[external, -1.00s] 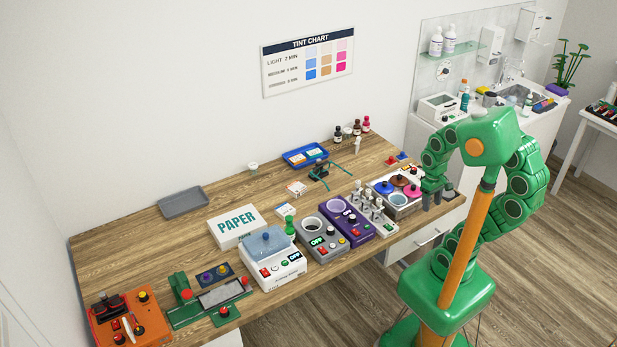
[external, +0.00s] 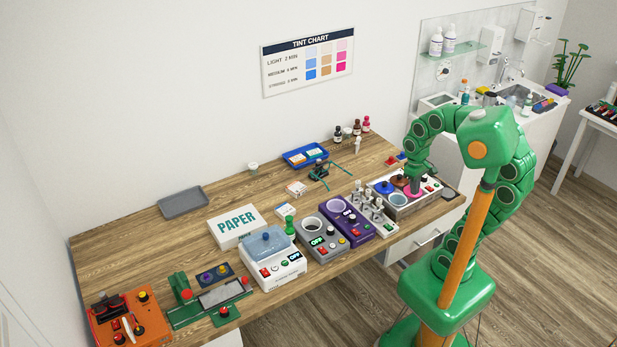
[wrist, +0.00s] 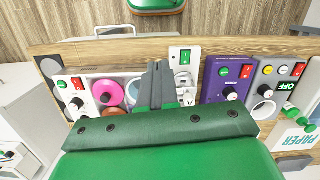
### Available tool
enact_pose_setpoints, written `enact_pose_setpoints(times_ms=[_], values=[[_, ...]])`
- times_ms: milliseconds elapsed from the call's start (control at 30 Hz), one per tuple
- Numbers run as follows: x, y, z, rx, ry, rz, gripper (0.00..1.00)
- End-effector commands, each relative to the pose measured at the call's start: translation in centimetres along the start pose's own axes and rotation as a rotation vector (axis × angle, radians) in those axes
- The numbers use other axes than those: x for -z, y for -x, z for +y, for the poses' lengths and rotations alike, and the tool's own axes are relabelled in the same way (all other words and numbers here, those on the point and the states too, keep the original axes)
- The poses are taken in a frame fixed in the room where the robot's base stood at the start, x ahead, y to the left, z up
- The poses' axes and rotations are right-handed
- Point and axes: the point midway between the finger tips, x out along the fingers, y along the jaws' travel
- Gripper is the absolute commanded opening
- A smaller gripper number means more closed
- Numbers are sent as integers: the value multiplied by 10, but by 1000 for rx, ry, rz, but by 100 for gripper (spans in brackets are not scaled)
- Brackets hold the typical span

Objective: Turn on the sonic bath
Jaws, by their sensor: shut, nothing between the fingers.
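No readable label names the sonic bath. A white device with a translucent blue lid (external: 268,242), red and green buttons and an OFF display stands left of centre on the bench. A white boxy unit (external: 437,101) on the sink counter is partly hidden by my arm; I cannot tell which is the bath. My gripper (external: 413,189) is shut and empty, pointing down over the tank with coloured pots (external: 391,206). In the wrist view its dark fingers (wrist: 158,72) are together, between the tank's pink pot (wrist: 109,92) and the purple device (wrist: 225,84). Contact cannot be told.
A paper box (external: 236,225), green press (external: 180,312) and orange unit (external: 108,327) are left. Bare wood lies around the grey tray (external: 183,201).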

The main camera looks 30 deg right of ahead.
Motion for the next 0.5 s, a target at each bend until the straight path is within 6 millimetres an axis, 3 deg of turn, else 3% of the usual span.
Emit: enact_pose_setpoints(times_ms=[500], values=[[92, 48, -57, -12, 218, 16, 0]])
